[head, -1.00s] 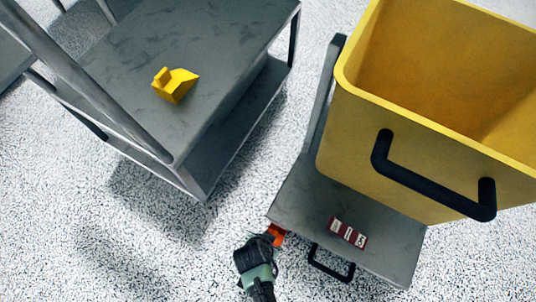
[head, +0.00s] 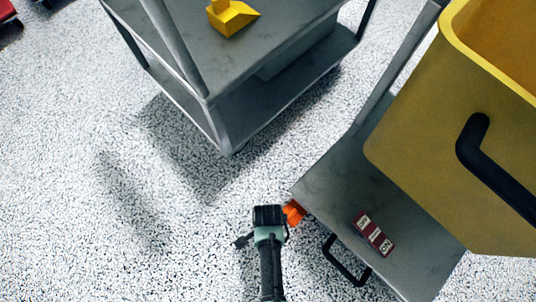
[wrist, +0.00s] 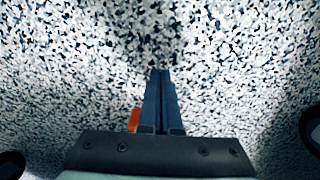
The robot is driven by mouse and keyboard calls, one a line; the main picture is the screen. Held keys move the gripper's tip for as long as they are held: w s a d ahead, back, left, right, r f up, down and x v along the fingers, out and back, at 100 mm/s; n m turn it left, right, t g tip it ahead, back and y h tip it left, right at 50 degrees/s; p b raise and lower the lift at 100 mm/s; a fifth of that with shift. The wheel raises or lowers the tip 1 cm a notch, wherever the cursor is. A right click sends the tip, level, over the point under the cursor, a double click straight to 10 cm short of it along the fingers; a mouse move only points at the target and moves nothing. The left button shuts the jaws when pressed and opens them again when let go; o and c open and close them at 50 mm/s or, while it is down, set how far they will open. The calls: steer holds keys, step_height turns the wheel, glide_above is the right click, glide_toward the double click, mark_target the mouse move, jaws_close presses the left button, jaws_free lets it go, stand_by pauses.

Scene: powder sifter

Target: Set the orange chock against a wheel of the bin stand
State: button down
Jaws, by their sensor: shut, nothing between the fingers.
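The orange chock (head: 293,212) is on the floor at the left corner of the grey bin stand (head: 330,190), partly under its edge. Whether it touches a wheel is hidden in the head view. My gripper (head: 268,215) points down just left of the chock; its fingertips are hidden there. In the wrist view my gripper (wrist: 161,75) has its two fingers together with nothing between them. A sliver of the chock (wrist: 134,119) shows just left of the fingers. Dark round shapes, perhaps wheels, show at the wrist view's lower left (wrist: 10,164) and right edge (wrist: 312,130).
The yellow bin (head: 420,160) with black handles stands on the stand. A red number plate (head: 372,233) and a black loop handle (head: 345,262) are at its front. A grey cart (head: 270,60) carrying a yellow scoop-like block (head: 232,17) stands behind. Speckled floor at left is clear.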

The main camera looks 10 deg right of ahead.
mark_target(295, 212)
steer(key=d, duration=0.1)
steer(key=w+d+b, duration=0.1)
steer(key=d, duration=0.1)
steer(key=shift+w+b, duration=0.25)
steer(key=shift+b, duration=0.05)
steer(key=shift+w+d+r, duration=0.1)
steer(key=shift+d+r, duration=0.05)
steer(key=shift+d, duration=0.15)
